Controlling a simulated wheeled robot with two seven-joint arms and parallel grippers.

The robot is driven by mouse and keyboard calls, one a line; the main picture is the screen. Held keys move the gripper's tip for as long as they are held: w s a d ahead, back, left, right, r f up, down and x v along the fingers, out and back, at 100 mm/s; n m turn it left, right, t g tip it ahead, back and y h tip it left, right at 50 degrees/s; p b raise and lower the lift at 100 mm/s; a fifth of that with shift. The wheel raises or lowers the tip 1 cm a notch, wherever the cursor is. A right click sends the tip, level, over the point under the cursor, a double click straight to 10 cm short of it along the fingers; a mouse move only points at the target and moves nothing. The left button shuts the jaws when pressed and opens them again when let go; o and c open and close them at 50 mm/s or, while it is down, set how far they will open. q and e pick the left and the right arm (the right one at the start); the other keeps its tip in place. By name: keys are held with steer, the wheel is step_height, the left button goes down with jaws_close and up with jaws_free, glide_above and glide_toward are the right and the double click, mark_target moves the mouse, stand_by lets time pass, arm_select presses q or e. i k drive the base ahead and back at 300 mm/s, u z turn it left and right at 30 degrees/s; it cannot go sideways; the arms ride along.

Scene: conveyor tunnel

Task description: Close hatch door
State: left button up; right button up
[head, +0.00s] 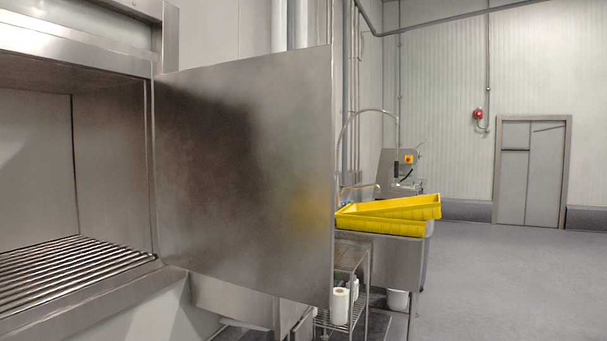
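The hatch door (245,170) is a flat brushed-steel panel in the head view. It stands wide open, hinged at its left edge on the frame of the steel tunnel (112,205), and reaches out to the right. The tunnel opening at the left is uncovered, with a bed of metal rollers (65,265) inside. No handle shows on the visible face of the door. Neither of my grippers is in view.
Behind the door stand a steel table with yellow crates (385,225) on it and a wire shelf (348,260) with white paper rolls (340,305). The grey floor (500,285) at the right is clear. A closed grey door (530,180) is in the far wall.

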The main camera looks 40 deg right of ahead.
mark_target(245, 149)
steer(key=z, duration=2.4)
steer(key=i, duration=3.8)
steer(key=u, duration=5.95)
